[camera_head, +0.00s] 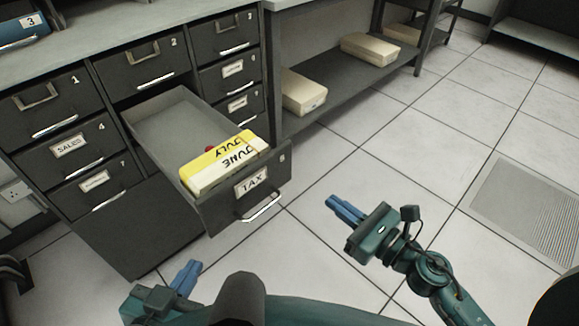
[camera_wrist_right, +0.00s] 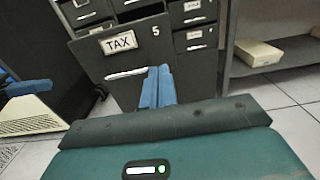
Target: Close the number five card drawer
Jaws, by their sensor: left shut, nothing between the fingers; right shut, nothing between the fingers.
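The number five card drawer (camera_head: 222,206) is pulled far out of the dark cabinet in the head view. Its front has a "TAX" label and a pale handle. Yellow card packs (camera_head: 222,163) marked "JULY" and "JUNE" lie inside near the front. In the right wrist view the drawer front (camera_wrist_right: 128,62) with "TAX" and the number 5 faces me. My right gripper (camera_head: 345,208) is shut and empty, to the right of the drawer front and apart from it in the head view. My left gripper (camera_head: 187,277) is shut and empty, low at the left.
The cabinet's other drawers, such as the "SALES" drawer (camera_head: 80,150), look shut. A low shelf (camera_head: 335,90) with pale boxes (camera_head: 370,48) stands to the right of the cabinet. The tiled floor (camera_head: 400,130) is clear, with a grate (camera_head: 535,205) at the right.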

